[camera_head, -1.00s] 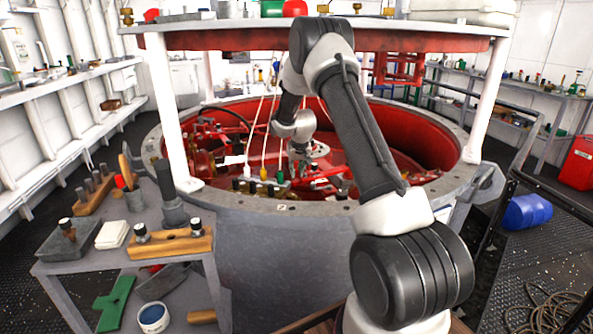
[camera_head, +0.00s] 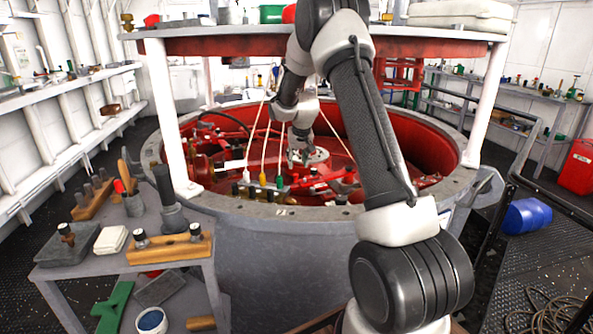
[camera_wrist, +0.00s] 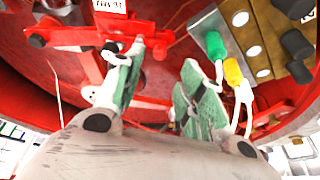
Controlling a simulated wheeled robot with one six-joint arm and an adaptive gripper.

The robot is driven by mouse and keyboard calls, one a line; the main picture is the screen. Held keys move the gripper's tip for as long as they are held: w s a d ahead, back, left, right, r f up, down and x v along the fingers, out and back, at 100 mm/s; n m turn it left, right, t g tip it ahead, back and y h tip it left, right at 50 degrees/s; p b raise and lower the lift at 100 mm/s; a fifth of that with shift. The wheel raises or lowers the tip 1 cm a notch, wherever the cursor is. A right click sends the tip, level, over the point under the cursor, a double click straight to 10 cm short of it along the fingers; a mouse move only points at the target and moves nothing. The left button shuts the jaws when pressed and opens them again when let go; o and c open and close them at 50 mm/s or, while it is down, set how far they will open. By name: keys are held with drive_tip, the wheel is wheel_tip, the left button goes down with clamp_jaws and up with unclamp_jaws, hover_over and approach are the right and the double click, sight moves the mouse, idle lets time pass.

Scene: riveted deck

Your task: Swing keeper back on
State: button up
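My gripper (camera_head: 298,157) is down inside the round red-lined well, over the red machinery. In the wrist view my gripper (camera_wrist: 163,70) has its two green-padded fingers spread apart, with nothing held between them. A red bar (camera_wrist: 80,37) with a dark knob at its left end lies beyond the left finger; I cannot tell whether it is the keeper. Green (camera_wrist: 214,44) and yellow (camera_wrist: 233,72) plugs sit by a brass-coloured block (camera_wrist: 258,38) right of the fingers. The fingers hide part of the red parts behind them.
The well's grey bolted rim (camera_head: 310,211) surrounds my arm, with white posts (camera_head: 172,110) and an overhead shelf (camera_head: 230,27) above. Pale cables cross the opening. A tool table (camera_head: 190,268) stands at the left, and a blue drum (camera_head: 527,214) lies at the right.

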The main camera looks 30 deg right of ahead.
drive_tip(key=shift+v, duration=1.7)
drive_tip(key=shift+s+f, duration=0.1)
drive_tip(key=s+f+g, duration=0.2)
drive_tip(key=s+f, duration=0.1)
drive_tip(key=s, duration=0.2)
drive_tip(key=s+a+r+n, duration=0.1)
drive_tip(key=s+a+r, duration=0.2)
drive_tip(key=s, duration=1)
drive_tip(key=s+a+r+n+t, duration=0.1)
drive_tip(key=s+a+r, duration=0.2)
drive_tip(key=s+r, duration=0.7)
drive_tip(key=s+a+r+n+t+y, duration=0.1)
drive_tip(key=s+a+r, duration=0.3)
drive_tip(key=s, duration=1.2)
wheel_tip(320, 180, up, 2)
drive_tip(key=shift+r, duration=0.2)
drive_tip(key=shift+s+a, duration=0.15)
